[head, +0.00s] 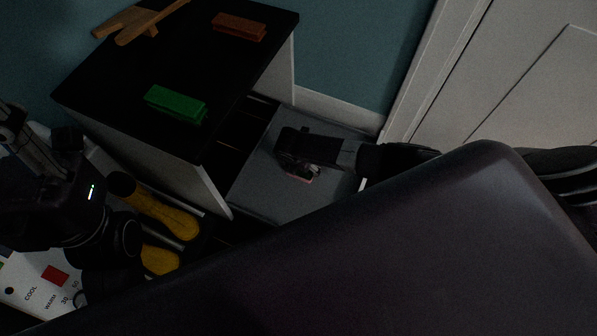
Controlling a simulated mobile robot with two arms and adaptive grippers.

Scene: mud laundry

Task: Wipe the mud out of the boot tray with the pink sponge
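The grey boot tray (256,193) lies on the floor between the black-topped cabinet and the door. My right gripper (297,170), reaching in from the right, is low over the tray. A thin strip of the pink sponge (314,179) shows at its fingertips; the fingers seem closed on it, and they hide most of it. I cannot tell whether the sponge touches the tray. No mud stands out on the dim visible part of the tray. My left gripper (105,245) is at the lower left, too dark to read its fingers.
The cabinet top (130,90) holds a green block-like item (176,104), a brown one (239,27) and a wooden piece (140,22). Yellow items (165,215) lie beside my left arm. A white panel with dial markings (30,275) is at the lower left. The door (540,80) bounds the right.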

